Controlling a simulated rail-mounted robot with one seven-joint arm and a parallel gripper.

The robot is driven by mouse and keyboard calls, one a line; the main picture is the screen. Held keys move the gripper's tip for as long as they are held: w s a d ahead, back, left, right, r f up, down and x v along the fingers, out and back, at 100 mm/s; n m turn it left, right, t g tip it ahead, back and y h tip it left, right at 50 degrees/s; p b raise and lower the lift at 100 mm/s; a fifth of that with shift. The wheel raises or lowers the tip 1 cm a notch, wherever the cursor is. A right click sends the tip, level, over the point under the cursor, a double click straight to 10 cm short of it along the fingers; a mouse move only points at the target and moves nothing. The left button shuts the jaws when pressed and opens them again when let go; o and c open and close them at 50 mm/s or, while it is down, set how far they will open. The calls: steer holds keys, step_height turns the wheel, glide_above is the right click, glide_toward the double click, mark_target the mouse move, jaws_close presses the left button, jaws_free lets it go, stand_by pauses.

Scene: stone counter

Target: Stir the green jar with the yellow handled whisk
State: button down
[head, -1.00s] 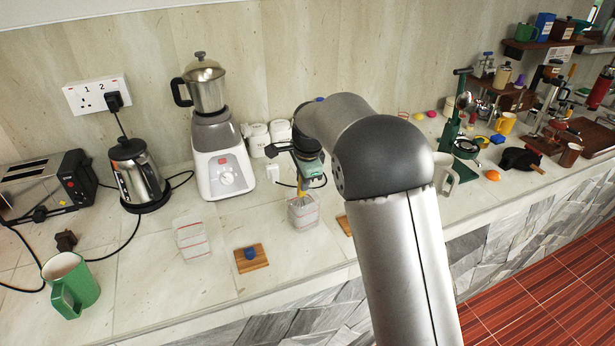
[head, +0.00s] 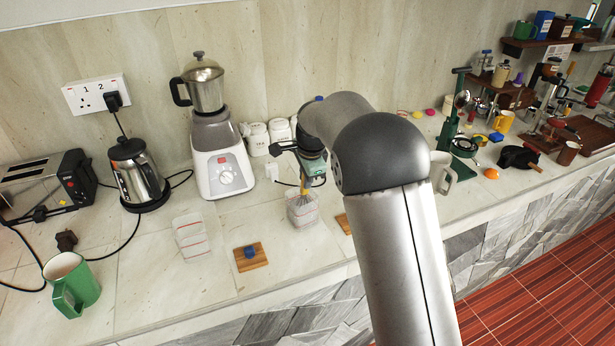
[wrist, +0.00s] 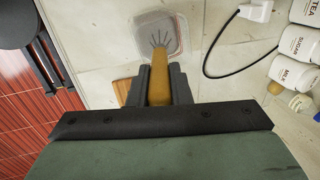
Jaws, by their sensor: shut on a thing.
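My gripper (head: 310,180) is shut on the whisk's yellow handle, which also shows between the fingers in the wrist view (wrist: 159,85). The whisk (head: 302,210) points down into a clear container (head: 303,217) with red lines. In the wrist view its wires (wrist: 159,40) fan out over the square container (wrist: 158,22). I cannot tell how deep the wires reach or whether they touch its walls. The container shows no clear green colour. A green mug (head: 70,283) stands far off at the front left.
A second clear container (head: 191,237) and a wooden board (head: 251,262) with a blue knob stand left of my gripper. The blender (head: 222,160) stands behind, beside white canisters (head: 268,136). A kettle (head: 137,172) is farther left. Several tools and cups crowd the right.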

steer(key=shift+p+v, duration=1.95)
steer(key=shift+v, duration=1.65)
steer(key=shift+p+v, duration=0.3)
steer(key=shift+v, duration=2.15)
steer(key=shift+r, duration=0.1)
step_height(320, 180, up, 5)
steer(key=shift+f, duration=0.1)
